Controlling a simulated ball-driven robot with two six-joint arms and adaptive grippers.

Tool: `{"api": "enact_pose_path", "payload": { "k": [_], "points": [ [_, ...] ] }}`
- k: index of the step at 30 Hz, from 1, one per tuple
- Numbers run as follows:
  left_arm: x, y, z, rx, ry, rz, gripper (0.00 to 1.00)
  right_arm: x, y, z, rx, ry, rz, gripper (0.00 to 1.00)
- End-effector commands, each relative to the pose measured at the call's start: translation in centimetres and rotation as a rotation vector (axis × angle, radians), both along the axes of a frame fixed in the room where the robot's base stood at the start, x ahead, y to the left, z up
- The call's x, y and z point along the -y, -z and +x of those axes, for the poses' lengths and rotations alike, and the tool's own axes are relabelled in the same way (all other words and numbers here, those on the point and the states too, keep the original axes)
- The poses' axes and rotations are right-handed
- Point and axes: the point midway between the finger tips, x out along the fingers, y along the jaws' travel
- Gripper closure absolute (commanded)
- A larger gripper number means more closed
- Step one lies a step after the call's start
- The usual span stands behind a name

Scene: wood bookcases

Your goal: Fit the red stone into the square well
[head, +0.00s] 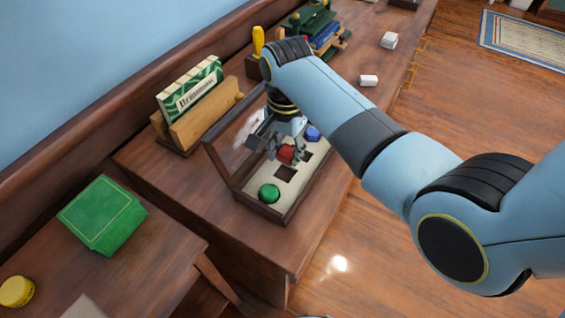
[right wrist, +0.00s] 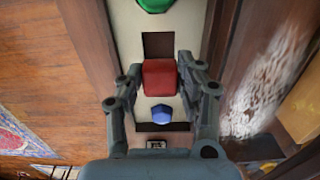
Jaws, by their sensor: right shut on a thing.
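The red stone (head: 287,154) is a small block held between the fingers of my right gripper (head: 285,151), which is shut on it. In the right wrist view the red stone (right wrist: 159,77) sits between the fingertips (right wrist: 160,75), over the pale insert of an open wooden case (head: 272,212). A dark square well (head: 285,174) lies just in front of the stone; it also shows in the right wrist view (right wrist: 157,46). The stone appears above the insert, and its exact height is unclear. My left gripper is not in view.
A green stone (head: 269,193) and a blue stone (head: 313,134) sit at either side in the case. The raised lid (head: 226,150) stands close behind my gripper. A wooden book holder (head: 200,110) is behind it.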

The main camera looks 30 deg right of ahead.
Motion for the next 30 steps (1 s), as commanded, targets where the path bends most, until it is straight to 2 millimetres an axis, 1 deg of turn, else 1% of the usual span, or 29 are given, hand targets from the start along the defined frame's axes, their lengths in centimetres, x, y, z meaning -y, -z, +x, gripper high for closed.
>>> {"api": "enact_pose_path", "payload": {
  "k": [2,5,7,9,13,21,29,30],
  "points": [
    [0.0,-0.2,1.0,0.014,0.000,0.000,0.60,-0.7,0.4,-0.4,0.000,0.000,0.000,0.97],
    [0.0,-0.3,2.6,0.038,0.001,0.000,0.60,-1.0,1.0,-0.6,0.000,0.000,-0.001,0.97],
    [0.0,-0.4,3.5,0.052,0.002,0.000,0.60,-1.1,1.9,-0.7,-0.002,0.000,-0.001,0.97],
    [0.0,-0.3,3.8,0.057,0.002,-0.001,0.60,-1.0,3.1,-0.7,-0.003,0.000,-0.001,0.97],
    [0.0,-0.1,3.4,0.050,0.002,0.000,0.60,-1.0,4.6,-0.7,-0.002,-0.001,-0.001,0.97],
    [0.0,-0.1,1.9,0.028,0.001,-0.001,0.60,-1.0,4.8,-0.7,0.000,0.000,-0.001,0.97],
    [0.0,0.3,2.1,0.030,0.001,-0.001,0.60,-1.0,5.6,-0.7,0.000,0.000,-0.001,0.97],
    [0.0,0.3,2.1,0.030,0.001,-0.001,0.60,-1.0,5.7,-0.7,-0.001,0.000,-0.002,0.63]
  ]
}}
